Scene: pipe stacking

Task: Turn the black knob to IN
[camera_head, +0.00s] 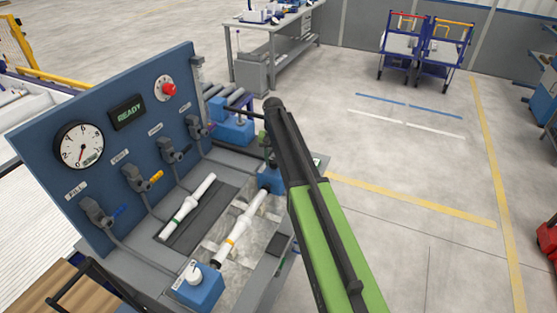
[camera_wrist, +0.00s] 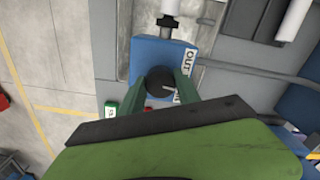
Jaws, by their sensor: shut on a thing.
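The black knob (camera_wrist: 158,79) sits on a blue block (camera_wrist: 147,52) in the wrist view. My gripper (camera_wrist: 161,84) has its green fingers on either side of the knob and is shut on it. A white label reading OUT (camera_wrist: 190,62) is on the block's right edge. A pale mark shows at the knob's right side. No IN label is readable. In the head view the blue block (camera_head: 268,180) shows beside my arm, which hides the knob and most of my gripper.
A white pipe with an orange band (camera_head: 240,228) runs from this block to a second blue block (camera_head: 207,289) with a white knob (camera_head: 193,272). Another white pipe (camera_head: 188,210) lies in a dark tray. A blue panel (camera_head: 130,110) has a gauge, valves and a READY display.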

